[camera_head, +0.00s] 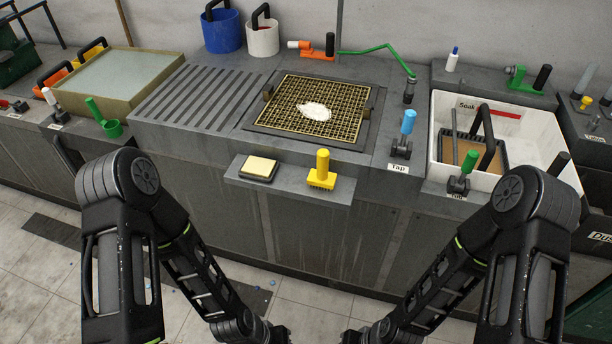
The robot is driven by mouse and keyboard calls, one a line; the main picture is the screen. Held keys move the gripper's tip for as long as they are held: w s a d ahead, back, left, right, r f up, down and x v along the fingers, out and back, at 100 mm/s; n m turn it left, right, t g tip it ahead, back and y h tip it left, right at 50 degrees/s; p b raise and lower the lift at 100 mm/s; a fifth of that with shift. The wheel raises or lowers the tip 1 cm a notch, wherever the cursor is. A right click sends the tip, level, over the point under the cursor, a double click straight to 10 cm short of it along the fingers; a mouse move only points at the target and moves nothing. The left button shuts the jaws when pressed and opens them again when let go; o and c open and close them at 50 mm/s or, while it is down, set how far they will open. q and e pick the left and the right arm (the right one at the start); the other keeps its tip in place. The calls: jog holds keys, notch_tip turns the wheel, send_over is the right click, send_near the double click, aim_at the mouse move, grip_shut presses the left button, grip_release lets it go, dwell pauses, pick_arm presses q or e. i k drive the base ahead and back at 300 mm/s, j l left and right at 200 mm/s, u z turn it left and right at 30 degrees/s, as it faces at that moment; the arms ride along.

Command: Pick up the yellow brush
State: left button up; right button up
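The yellow brush (322,171) stands upright, handle up, on the small grey ledge (290,184) at the front of the counter. It sits right of a pale yellow sponge-like block (259,168) in a dark tray and touches nothing but the ledge. My two arms come in from the left and right and reach down to the bottom edge, well below the ledge and apart from the brush. Only dark parts near the ends of the arms show at the bottom edge; the gripper fingers are not visible.
A gold grid (292,90) with a white lump (315,111) lies behind the ledge. A blue-handled tap lever (407,122) stands right of the brush, and a white soak basin (545,122) is further right. The ledge around the brush is clear.

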aim_at(319, 177)
jog(key=i+j, duration=0.6)
jog(key=i+z, duration=0.1)
jog(key=z, duration=1.55)
